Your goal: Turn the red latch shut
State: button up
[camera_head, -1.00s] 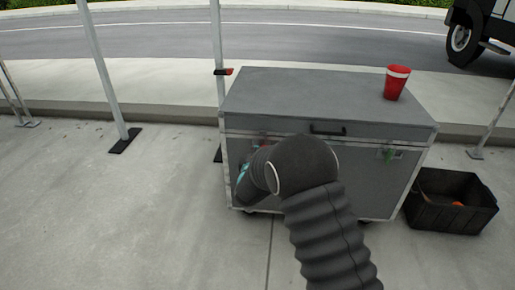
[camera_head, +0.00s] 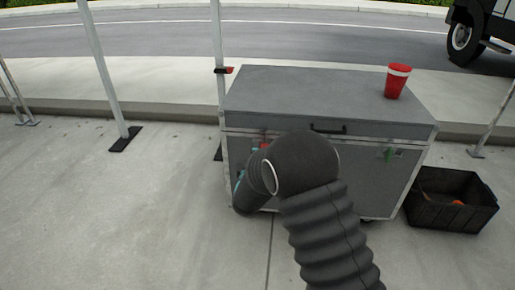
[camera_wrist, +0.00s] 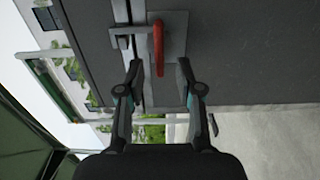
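The red latch (camera_wrist: 157,46) is on a metal plate on the grey case's front, beside the lid seam. In the wrist view its handle runs roughly parallel to the seam. My gripper (camera_wrist: 159,72) is open, with one fingertip on each side of the handle's lower end; I cannot tell whether either touches it. In the head view a bit of the red latch (camera_head: 265,146) shows at the upper left of the case (camera_head: 300,91) front. My arm hides the fingertips there.
A green latch (camera_head: 389,155) is on the right of the case front, and a black handle (camera_head: 328,130) is between the latches. A red cup (camera_head: 396,82) stands on the lid. A black crate (camera_head: 450,210) is at the right. Poles (camera_head: 104,75) stand at the left.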

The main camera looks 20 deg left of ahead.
jog(key=v, duration=0.8)
